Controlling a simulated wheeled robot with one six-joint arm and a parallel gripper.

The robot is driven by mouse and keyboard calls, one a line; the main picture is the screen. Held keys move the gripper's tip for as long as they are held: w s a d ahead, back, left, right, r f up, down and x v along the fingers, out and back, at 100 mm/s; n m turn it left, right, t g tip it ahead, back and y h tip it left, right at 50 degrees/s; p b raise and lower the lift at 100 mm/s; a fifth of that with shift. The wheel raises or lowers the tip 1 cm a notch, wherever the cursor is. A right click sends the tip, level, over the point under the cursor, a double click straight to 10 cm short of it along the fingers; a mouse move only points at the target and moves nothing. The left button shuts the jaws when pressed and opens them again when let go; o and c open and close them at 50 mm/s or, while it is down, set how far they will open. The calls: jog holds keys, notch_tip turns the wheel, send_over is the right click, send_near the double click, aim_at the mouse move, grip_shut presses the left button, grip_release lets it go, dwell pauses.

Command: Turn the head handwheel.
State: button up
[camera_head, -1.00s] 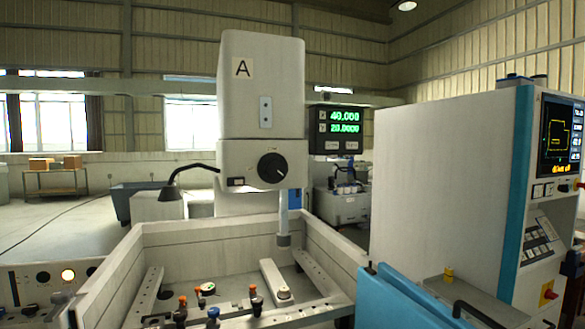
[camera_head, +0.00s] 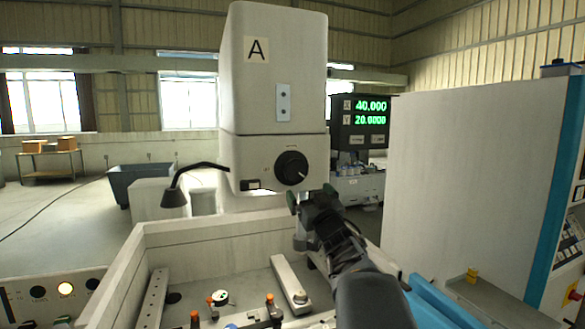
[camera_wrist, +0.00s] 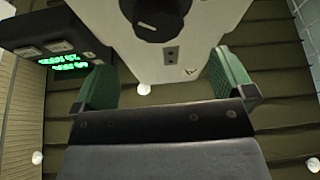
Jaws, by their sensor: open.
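The head handwheel is a round black knob (camera_head: 291,168) with a white mark, on the front of the pale machine head (camera_head: 273,80) labelled A. In the wrist view the knob (camera_wrist: 158,18) shows at the top edge, partly cut off, beyond the fingers. My gripper (camera_head: 310,197) is just below and slightly right of the knob in the head view. In the wrist view its two green-padded fingers (camera_wrist: 162,85) are spread wide with nothing between them. The knob is not between the fingers. Whether the gripper touches the head cannot be told.
A lamp on a bent arm (camera_head: 174,197) juts out left of the knob. The readout screen (camera_head: 362,118) hangs at right. Below, the tank (camera_head: 190,236) holds clamps and several small fittings. A tall pale cabinet (camera_head: 470,170) stands at right.

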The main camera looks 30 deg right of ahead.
aim_at(297, 175)
jog(key=p+x, duration=0.2)
jog(key=x, duration=0.3)
jog(key=p+x, duration=0.2)
jog(key=x, duration=0.4)
jog(key=shift+w+d+p, duration=0.2)
jog(key=shift+d+p, duration=0.1)
jog(key=shift+p, duration=0.1)
jog(key=shift+c, duration=0.4)
jog(key=c, duration=0.8)
jog(key=shift+f+m+h+b, duration=0.15)
jog(key=shift+m+h+b, duration=0.2)
jog(key=shift+m+h, duration=0.05)
